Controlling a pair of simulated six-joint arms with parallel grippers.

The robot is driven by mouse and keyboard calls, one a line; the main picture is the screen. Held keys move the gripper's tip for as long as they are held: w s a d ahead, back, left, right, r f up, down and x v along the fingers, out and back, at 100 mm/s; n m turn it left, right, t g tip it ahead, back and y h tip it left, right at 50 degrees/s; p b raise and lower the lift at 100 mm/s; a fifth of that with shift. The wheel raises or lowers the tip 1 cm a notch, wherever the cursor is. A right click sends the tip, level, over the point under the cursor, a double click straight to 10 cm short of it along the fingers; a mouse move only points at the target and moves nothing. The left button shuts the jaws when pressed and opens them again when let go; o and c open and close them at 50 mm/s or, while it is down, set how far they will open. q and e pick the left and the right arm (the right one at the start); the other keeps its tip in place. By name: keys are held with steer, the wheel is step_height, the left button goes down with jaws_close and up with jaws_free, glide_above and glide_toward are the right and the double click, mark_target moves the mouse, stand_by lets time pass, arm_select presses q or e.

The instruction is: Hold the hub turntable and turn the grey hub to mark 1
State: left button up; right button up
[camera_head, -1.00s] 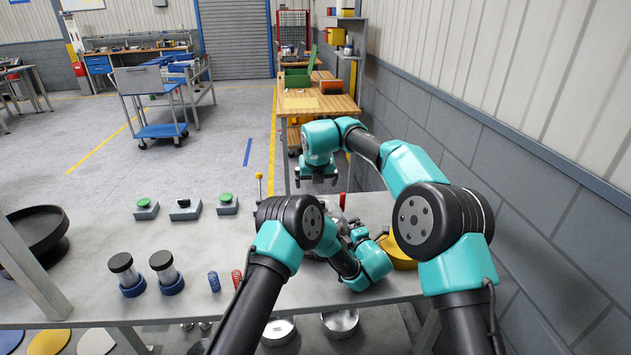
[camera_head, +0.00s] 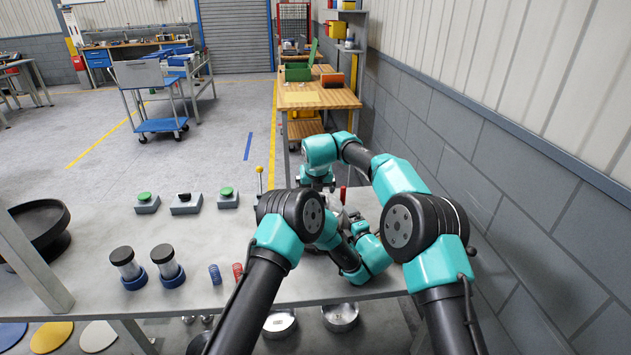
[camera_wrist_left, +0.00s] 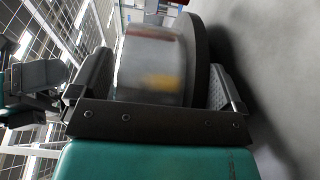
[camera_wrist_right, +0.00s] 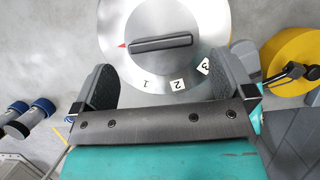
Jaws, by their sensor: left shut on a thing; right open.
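The grey hub (camera_wrist_right: 196,22) is a round metal disc with a dark grip bar (camera_wrist_right: 160,43) across its middle. A red pointer (camera_wrist_right: 122,45) at the left end of the bar stands short of mark 1 (camera_wrist_right: 146,84); marks 2 and 3 follow around the rim. My right gripper (camera_wrist_right: 168,76) is open, its fingers apart over the hub and not closed on the bar. My left gripper (camera_wrist_left: 160,80) is shut on the side of the hub turntable (camera_wrist_left: 150,65), a round metal body between its fingers. In the head view my arms mostly hide the turntable.
A yellow round part (camera_wrist_right: 292,50) with a black piece lies right of the hub.

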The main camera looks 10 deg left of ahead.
steer(key=shift+x, duration=2.25)
steer(key=c, duration=1)
steer(key=o, duration=1)
steer(key=v, duration=1.2)
